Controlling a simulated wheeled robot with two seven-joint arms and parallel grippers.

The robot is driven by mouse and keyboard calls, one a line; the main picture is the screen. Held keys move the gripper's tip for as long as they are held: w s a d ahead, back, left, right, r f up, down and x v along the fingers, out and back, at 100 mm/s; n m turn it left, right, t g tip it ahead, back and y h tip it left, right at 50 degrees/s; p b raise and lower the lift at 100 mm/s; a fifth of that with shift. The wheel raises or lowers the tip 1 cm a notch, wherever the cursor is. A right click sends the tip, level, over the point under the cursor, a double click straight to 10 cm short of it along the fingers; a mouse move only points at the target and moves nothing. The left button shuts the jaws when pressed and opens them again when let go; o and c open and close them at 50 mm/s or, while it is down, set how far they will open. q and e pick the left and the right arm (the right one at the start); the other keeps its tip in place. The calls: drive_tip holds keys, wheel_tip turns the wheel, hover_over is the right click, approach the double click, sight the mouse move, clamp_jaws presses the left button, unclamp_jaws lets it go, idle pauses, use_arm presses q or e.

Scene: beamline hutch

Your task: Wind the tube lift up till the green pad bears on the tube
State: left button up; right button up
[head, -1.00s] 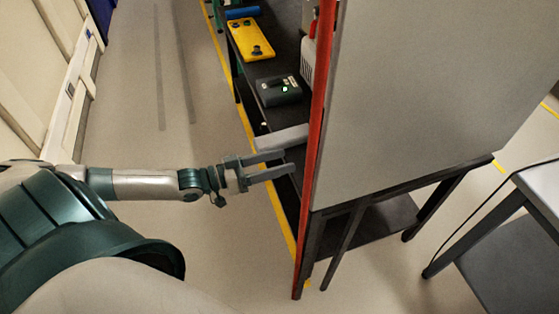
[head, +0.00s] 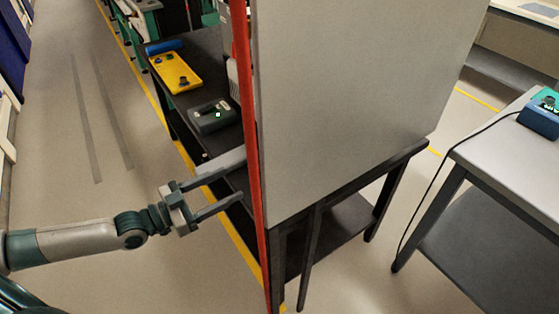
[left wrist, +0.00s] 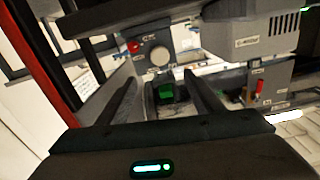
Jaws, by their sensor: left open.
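A small green block (left wrist: 166,92), perhaps the green pad, sits in a dark recess in the left wrist view, seen between my fingers. A pale round knob or disc (left wrist: 160,56) is on the grey equipment beyond it. I cannot tell which part is the tube or the lift's winding handle. My left gripper (head: 231,186) is open and empty, beside the dark bench left of the tall grey panel. Its spread fingers also show in the left wrist view (left wrist: 160,77). Whether they touch anything is unclear. My right gripper is not in view.
The tall grey panel (head: 350,100) with a red edge (head: 251,150) hides much of the bench. A dark box with a green light (head: 212,117) and a yellow plate (head: 175,73) lie on the bench. A red knob (left wrist: 134,47) is nearby. Floor at left is clear.

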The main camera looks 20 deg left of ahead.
use_arm(q)
drive_tip(key=p, duration=0.2)
approach(285, 157)
drive_tip(key=x, duration=0.6)
drive_tip(key=shift+w+d, duration=0.6)
drive_tip(key=shift+w, duration=0.15)
drive_tip(key=shift+w+d, duration=0.1)
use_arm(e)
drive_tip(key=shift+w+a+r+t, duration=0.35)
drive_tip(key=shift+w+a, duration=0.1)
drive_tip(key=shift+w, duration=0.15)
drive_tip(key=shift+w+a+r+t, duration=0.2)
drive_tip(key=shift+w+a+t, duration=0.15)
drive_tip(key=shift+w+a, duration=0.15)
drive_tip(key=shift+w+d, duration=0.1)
